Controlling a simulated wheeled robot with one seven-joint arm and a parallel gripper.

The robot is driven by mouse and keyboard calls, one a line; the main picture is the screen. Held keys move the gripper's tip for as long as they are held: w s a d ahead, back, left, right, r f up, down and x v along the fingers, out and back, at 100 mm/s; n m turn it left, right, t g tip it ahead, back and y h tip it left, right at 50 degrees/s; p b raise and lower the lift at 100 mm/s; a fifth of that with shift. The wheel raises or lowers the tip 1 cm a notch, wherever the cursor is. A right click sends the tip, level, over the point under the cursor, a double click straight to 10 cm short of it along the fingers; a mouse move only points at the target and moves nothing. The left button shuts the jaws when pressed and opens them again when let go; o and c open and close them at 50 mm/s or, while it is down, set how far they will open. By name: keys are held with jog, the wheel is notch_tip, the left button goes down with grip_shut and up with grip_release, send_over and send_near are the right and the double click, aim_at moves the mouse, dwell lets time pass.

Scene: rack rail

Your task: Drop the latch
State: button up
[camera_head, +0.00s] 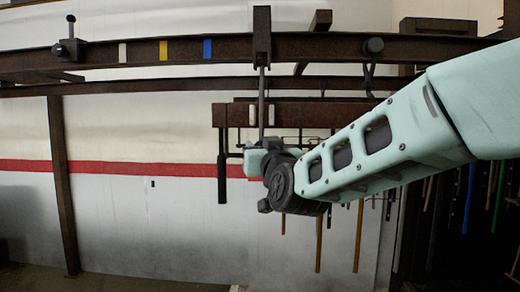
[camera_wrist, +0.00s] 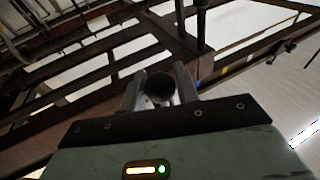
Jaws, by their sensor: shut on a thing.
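My gripper (camera_wrist: 158,84) is shut on a dark round-ended piece (camera_wrist: 160,88), probably a handle or grip, which sits between its two grey fingers in the wrist view. In the head view my wrist covers the fingers and the held piece, beside the lower end of a vertical rod (camera_head: 262,95). The rod hangs from a brown bracket (camera_head: 262,38) on the overhead rail (camera_head: 330,47). A dark upright metal piece, possibly the latch (camera_head: 70,48), stands on the rail at the far left, well apart from my gripper. I cannot tell its exact state.
A brown hanging rack (camera_head: 290,114) is under the rail, with a black bar (camera_head: 222,170) hanging at its left. White, yellow (camera_head: 163,50) and blue (camera_head: 207,48) marks are on the rail. A post (camera_head: 62,185) stands left. Long rods hang at right.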

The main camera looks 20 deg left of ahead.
jog(key=shift+w+a, duration=0.15)
jog(key=shift+w, duration=0.95)
jog(key=shift+w+a, duration=0.15)
jog(key=shift+w, duration=0.95)
jog(key=o, duration=0.9)
jog(key=shift+w+f, duration=0.1)
jog(key=shift+s+d+b, duration=0.25)
jog(key=shift+s+b, duration=0.35)
jog(key=shift+s, duration=0.6)
jog(key=shift+s+d+b, duration=0.2)
jog(key=shift+s+b, duration=0.4)
jog(key=shift+s, duration=0.6)
jog(key=shift+s+d+b, duration=0.25)
jog(key=shift+s+b, duration=0.35)
jog(key=shift+s, duration=0.6)
